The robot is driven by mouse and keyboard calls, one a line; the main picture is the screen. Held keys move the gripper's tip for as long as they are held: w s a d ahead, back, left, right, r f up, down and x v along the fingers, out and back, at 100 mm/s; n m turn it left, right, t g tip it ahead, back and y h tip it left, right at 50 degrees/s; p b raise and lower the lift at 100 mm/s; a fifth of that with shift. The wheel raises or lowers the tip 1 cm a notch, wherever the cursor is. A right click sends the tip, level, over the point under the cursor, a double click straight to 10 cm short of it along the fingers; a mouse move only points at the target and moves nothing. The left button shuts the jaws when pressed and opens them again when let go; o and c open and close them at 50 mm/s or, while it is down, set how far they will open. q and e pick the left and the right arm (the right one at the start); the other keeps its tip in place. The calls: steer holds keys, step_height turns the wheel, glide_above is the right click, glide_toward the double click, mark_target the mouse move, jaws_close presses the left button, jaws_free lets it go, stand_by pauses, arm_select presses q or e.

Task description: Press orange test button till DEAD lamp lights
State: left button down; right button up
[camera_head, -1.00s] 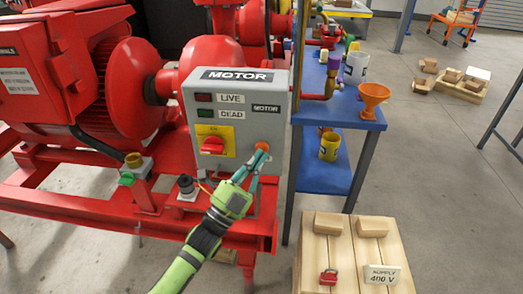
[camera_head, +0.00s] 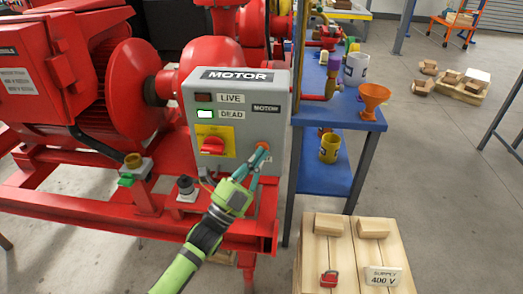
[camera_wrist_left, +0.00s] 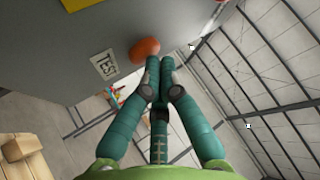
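The grey MOTOR box (camera_head: 236,135) stands on the red skid. Its DEAD lamp (camera_head: 205,113) is lit pale green-white, and the LIVE lamp (camera_head: 203,98) above it is dark. The orange test button (camera_head: 263,145) is at the box's lower right, partly covered by my fingertips. It also shows in the left wrist view (camera_wrist_left: 144,50), beside a TEST label (camera_wrist_left: 105,64). My left gripper (camera_head: 259,153) has its teal fingers together with nothing between them. Its tips are at the button; whether they touch it is hard to tell. My right gripper is out of view.
A red rotary switch (camera_head: 212,146) on a yellow plate sits left of the button. A blue bench (camera_head: 340,115) with an orange funnel (camera_head: 373,98) stands to the right. A wooden crate (camera_head: 340,255) with a red padlock (camera_head: 328,279) is below right.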

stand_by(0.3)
arm_select(q)
steer(key=shift+s+p, duration=0.5)
steer(key=shift+s, duration=0.35)
steer(key=s+p, duration=0.2)
steer(key=s, duration=0.3)
steer(key=shift+a, duration=0.15)
stand_by(0.5)
